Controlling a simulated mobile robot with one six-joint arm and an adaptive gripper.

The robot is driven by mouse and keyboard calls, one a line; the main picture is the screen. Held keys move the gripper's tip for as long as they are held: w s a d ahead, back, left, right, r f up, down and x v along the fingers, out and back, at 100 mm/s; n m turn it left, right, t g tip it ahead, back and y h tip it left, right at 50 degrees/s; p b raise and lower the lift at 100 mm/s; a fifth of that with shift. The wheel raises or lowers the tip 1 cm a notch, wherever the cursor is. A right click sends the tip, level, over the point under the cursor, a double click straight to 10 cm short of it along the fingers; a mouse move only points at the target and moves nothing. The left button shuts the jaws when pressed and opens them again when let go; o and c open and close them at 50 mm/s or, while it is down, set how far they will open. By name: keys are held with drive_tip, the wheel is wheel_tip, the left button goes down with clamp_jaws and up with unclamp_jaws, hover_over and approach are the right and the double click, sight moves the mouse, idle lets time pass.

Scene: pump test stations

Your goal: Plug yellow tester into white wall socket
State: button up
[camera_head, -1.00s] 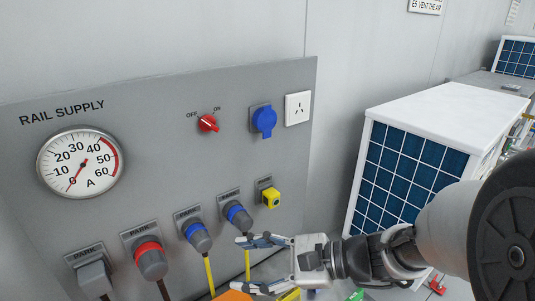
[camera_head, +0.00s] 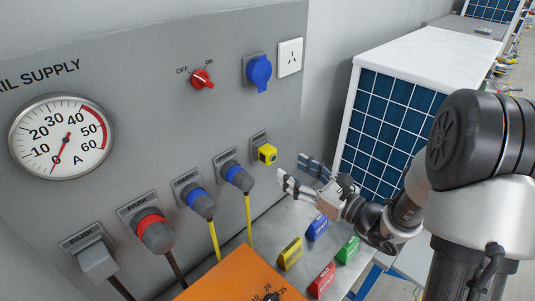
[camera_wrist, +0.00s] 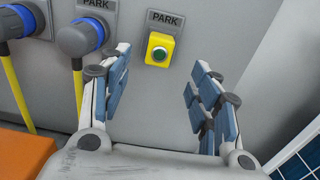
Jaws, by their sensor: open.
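The yellow tester (camera_head: 267,153) sits in a PARK holder low on the right of the grey panel. In the wrist view the tester (camera_wrist: 160,49) shows a green round button and lies ahead of my gripper (camera_wrist: 160,85), roughly between the fingers but beyond their tips. My gripper (camera_head: 294,171) is open and empty, to the right of the tester and apart from it. The white wall socket (camera_head: 290,57) is at the panel's upper right, with its slots uncovered and nothing plugged in.
A blue capped socket (camera_head: 259,73) is left of the white one, and a red switch (camera_head: 202,79) further left. Parked plugs with cables hang left of the tester. An orange box (camera_head: 243,278) and coloured blocks (camera_head: 290,253) lie below. A white unit (camera_head: 420,80) stands right.

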sight(273, 158)
drive_tip(key=shift+x, duration=4.55)
drive_tip(key=shift+b, duration=0.3)
drive_tip(key=shift+c, duration=0.2)
clamp_jaws()
drive_tip(key=shift+v, duration=3.05)
